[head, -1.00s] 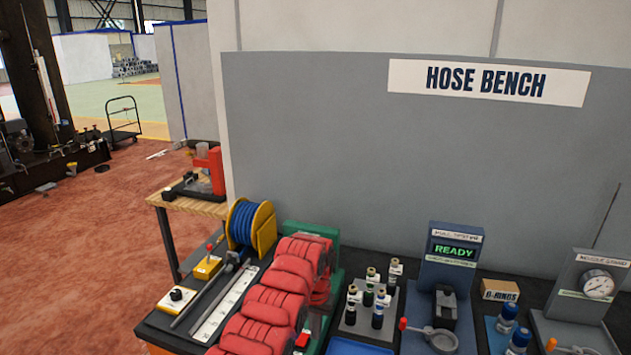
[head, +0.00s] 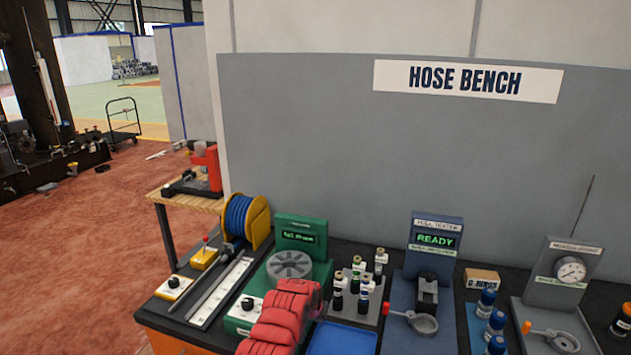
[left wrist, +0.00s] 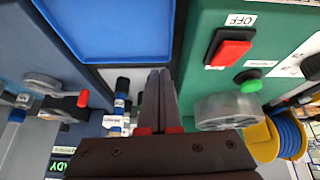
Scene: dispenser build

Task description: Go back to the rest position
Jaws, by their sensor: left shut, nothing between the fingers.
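My left arm, with red covers, rises from the bottom of the head view, and a dark part of my left gripper (head: 315,297) shows at its right side. In the left wrist view the two dark fingers of the left gripper (left wrist: 160,88) are pressed together with nothing between them. They are over the bench between the blue tray (left wrist: 105,30) and the green machine (left wrist: 205,75). My right gripper is in neither view.
The green machine (head: 300,222) has a grey round head. Small bottles (head: 357,285), a tester reading READY (head: 436,240), an O-rings box (head: 481,280) and a gauge stand (head: 570,270) line the bench. A blue hose reel (head: 247,220) is at left. The blue tray (head: 343,340) looks empty.

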